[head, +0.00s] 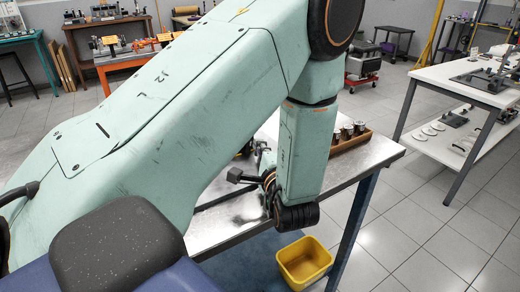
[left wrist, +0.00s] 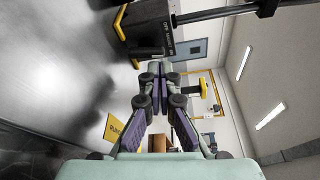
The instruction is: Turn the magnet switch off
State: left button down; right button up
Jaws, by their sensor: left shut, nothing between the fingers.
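In the left wrist view my left gripper (left wrist: 159,76) points away from the camera. Its purple-padded fingers come together at the tips, with nothing between them. In the head view the gripper (head: 263,158) is small and partly hidden by my forearm, low over the steel bench (head: 225,226). I cannot make out the magnet switch in either view. A black upright block with white lettering (left wrist: 150,28) shows at the top of the left wrist view, beyond the fingertips and apart from them. I cannot tell whether it bears the switch.
A wooden tray (head: 350,141) with metal cylinders stands at the bench's far right. A yellow bin (head: 304,262) is on the floor below the bench's front edge. A white table (head: 470,82) stands at the right, across clear tiled floor. My left arm covers much of the head view.

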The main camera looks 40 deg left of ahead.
pick_arm(q)
jog(key=shift+w+a+f, duration=0.25)
jog(key=shift+w+a, duration=0.1)
jog(key=shift+a, duration=0.25)
pick_arm(e)
jog(key=shift+w+a+f, duration=0.15)
jog(key=shift+w+a, duration=0.1)
jog(key=shift+a, duration=0.3)
pick_arm(q)
jog(key=shift+r, duration=0.15)
pick_arm(e)
jog(key=shift+d, duration=0.1)
